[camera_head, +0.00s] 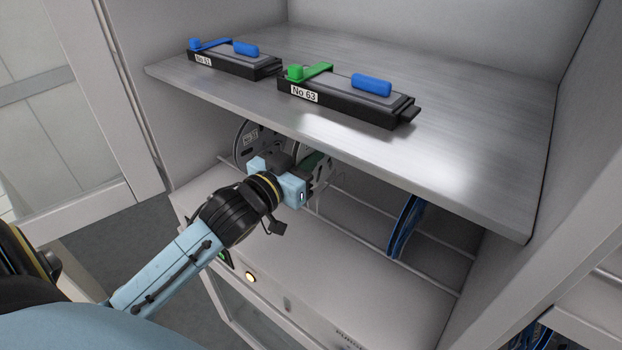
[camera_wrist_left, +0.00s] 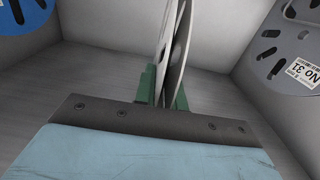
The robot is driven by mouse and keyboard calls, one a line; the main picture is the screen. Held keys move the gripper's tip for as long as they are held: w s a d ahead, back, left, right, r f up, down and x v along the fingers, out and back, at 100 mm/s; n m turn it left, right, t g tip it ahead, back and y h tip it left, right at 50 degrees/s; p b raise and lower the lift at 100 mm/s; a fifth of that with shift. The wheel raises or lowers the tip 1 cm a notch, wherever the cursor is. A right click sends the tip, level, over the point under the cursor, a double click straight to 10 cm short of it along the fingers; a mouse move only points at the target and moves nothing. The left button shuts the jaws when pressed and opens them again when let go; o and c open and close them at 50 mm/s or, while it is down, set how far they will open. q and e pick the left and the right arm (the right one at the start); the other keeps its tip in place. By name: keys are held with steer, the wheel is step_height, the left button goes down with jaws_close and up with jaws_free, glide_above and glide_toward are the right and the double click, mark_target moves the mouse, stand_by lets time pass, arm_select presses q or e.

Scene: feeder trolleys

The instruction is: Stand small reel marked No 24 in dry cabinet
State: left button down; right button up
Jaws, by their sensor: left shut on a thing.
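My left gripper (camera_head: 312,163) reaches under the cabinet shelf and is shut on a small grey reel (camera_head: 323,172). In the left wrist view, the green fingers (camera_wrist_left: 164,92) pinch this reel (camera_wrist_left: 173,50), seen nearly edge-on and upright. Its number cannot be read, so I cannot confirm it is No 24. The gripper body hides part of it in the head view. The dry cabinet's lower bay has wire rails (camera_head: 365,232); whether the held reel rests on them is hidden. My right gripper is not in view.
A grey reel (camera_head: 243,145), marked No 31 in the left wrist view (camera_wrist_left: 292,62), stands left of the gripper. A blue reel (camera_head: 405,226) stands to the right, with clear rail between. The metal shelf (camera_head: 470,180) above carries feeders No 63 (camera_head: 340,105) and another (camera_head: 225,62).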

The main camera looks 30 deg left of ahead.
mark_target(321, 172)
arm_select(q)
steer(key=shift+s+f, duration=0.1)
steer(key=shift+f, duration=0.3)
steer(key=shift+w+f+b, duration=0.2)
steer(key=shift+f+b, duration=0.7)
step_height(321, 172, down, 3)
steer(key=shift+r+b, duration=0.2)
steer(key=shift+b, duration=0.9)
steer(key=shift+f, duration=0.2)
steer(key=shift+w+d+f+b, duration=0.1)
steer(key=shift+w+f+b, duration=0.9)
steer(key=shift+b, duration=0.7)
steer(key=shift+f, duration=0.2)
steer(key=c, duration=1.4)
jaws_free()
